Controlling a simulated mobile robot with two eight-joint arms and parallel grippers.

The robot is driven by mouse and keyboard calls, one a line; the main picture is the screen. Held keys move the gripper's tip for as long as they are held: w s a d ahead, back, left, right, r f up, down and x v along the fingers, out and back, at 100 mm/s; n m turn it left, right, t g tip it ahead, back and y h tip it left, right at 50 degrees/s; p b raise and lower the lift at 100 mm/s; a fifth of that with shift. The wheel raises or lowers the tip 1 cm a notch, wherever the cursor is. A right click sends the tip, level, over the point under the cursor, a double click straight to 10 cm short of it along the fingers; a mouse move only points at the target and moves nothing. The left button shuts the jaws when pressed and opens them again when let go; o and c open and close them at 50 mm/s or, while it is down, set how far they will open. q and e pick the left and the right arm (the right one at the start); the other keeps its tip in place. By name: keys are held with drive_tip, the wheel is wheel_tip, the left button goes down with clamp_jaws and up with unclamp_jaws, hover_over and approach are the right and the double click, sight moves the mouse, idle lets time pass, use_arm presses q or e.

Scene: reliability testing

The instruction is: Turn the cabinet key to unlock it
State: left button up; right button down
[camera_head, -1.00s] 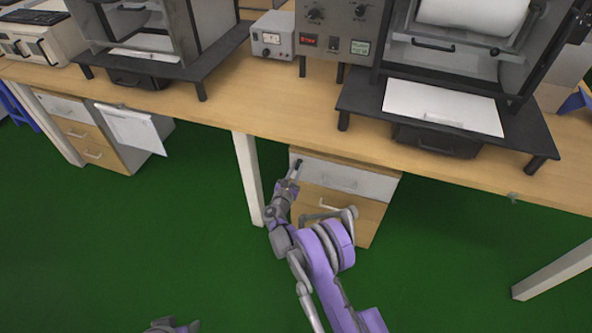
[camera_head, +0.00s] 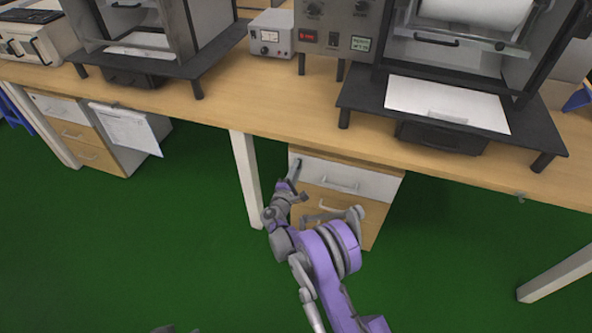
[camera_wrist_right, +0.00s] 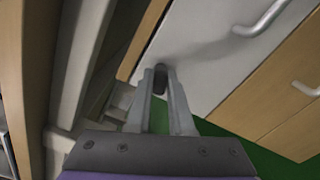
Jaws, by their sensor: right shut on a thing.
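The cabinet (camera_head: 378,184) stands under the bench, with a white top drawer and wooden drawers below. It also shows tilted in the wrist view (camera_wrist_right: 215,60). My right gripper (camera_head: 297,168) is at the upper left corner of the white drawer front. In the wrist view its two fingers are shut on the dark key (camera_wrist_right: 160,78), close against the drawer front. Most of the key is hidden between the fingertips, and its exact angle cannot be told. The drawers look closed. My left gripper cannot be made out; only a dark sliver shows at the bottom edge.
The wooden bench top (camera_head: 275,103) hangs over the cabinet. A white bench leg (camera_head: 246,180) stands just left of my right gripper. A second cabinet (camera_head: 76,138) stands further left. The green floor in front is clear.

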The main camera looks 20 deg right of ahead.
drive_tip(key=m, duration=0.4)
drive_tip(key=shift+m, duration=0.4)
idle(0.4)
drive_tip(key=c, duration=0.8)
unclamp_jaws()
drive_tip(key=shift+s, duration=0.1)
drive_tip(key=v, duration=1)
drive_tip(key=shift+s+a+p, duration=0.25)
drive_tip(key=shift+s+p, duration=0.05)
